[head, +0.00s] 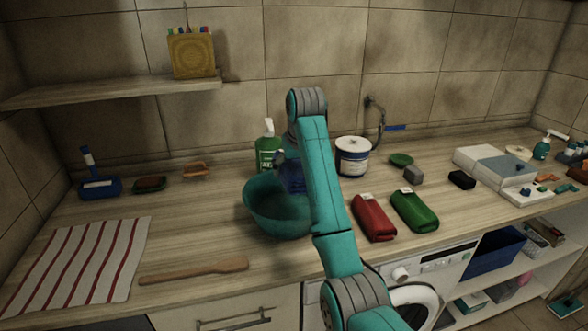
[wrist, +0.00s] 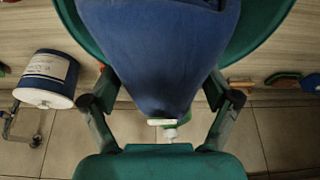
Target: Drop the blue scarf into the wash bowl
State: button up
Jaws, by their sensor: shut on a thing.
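The blue scarf (head: 292,179) is a dark blue bundle at the teal wash bowl (head: 262,218), over its opening near the far rim. Whether it touches the bowl is unclear. My gripper (head: 284,158) is partly hidden behind my arm in the head view. In the wrist view my gripper (wrist: 163,98) is shut on the blue scarf (wrist: 160,55), with a finger on each side and a small white tag at its end. The bowl's rim (wrist: 258,40) curves behind the scarf there. My arm covers the bowl's right side in the head view.
A green soap bottle (head: 268,150) stands just behind the bowl, and a white tub (head: 352,157) stands to the right. A red bundle (head: 373,217) and a green bundle (head: 414,210) lie right of my arm.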

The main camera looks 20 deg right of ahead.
aim_at(293, 162)
notch_tip(293, 162, down, 6)
jog(key=shift+r, duration=0.15)
dwell(0.4)
jog(key=o, duration=1.1)
jog(key=shift+o, duration=0.2)
notch_tip(293, 162, up, 10)
jog(key=shift+f, duration=0.1)
